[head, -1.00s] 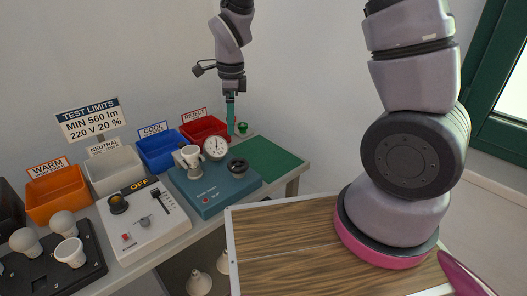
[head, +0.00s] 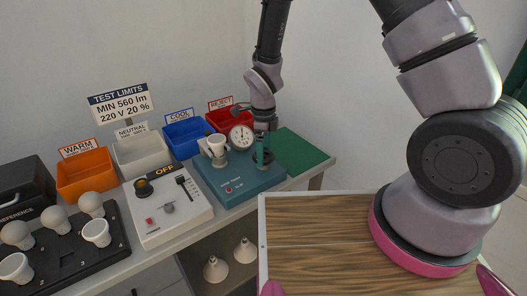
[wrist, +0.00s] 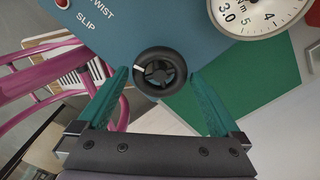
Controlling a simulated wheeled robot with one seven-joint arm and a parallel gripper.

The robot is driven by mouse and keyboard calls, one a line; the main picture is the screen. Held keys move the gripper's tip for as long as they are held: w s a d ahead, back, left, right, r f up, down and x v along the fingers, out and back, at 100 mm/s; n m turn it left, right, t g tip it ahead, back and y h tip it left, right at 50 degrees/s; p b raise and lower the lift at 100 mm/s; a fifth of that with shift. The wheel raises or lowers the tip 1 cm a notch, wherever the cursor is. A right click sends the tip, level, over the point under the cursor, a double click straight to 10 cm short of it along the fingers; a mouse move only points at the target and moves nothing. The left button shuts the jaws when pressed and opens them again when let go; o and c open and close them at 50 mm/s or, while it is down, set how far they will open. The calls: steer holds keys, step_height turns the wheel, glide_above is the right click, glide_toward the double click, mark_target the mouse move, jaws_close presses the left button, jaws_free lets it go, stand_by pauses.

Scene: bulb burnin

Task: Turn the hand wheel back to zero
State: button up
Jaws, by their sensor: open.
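The black hand wheel (wrist: 160,73) sits on the blue-green twist/slip box (wrist: 125,35). In the wrist view a pale mark shows on the wheel's rim at its upper left. My gripper (wrist: 163,82) is open, with one green finger on each side of the wheel; I cannot tell whether they touch it. In the head view my gripper (head: 262,158) is over the right part of the box (head: 222,187) and hides the wheel. The round white dial (head: 241,137) stands at the back of the box; it also shows in the wrist view (wrist: 250,12), with its needle out of sight.
A white lamp socket (head: 215,147) stands left of the dial. A white control unit (head: 165,212) and a black bulb rack (head: 75,245) lie further left. Orange, white, blue and red bins line the back. The green mat (head: 298,150) right of the box is clear.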

steer(key=shift+f, duration=0.2)
steer(key=shift+c, duration=0.3)
steer(key=c, duration=1)
steer(key=shift+n, duration=0.3)
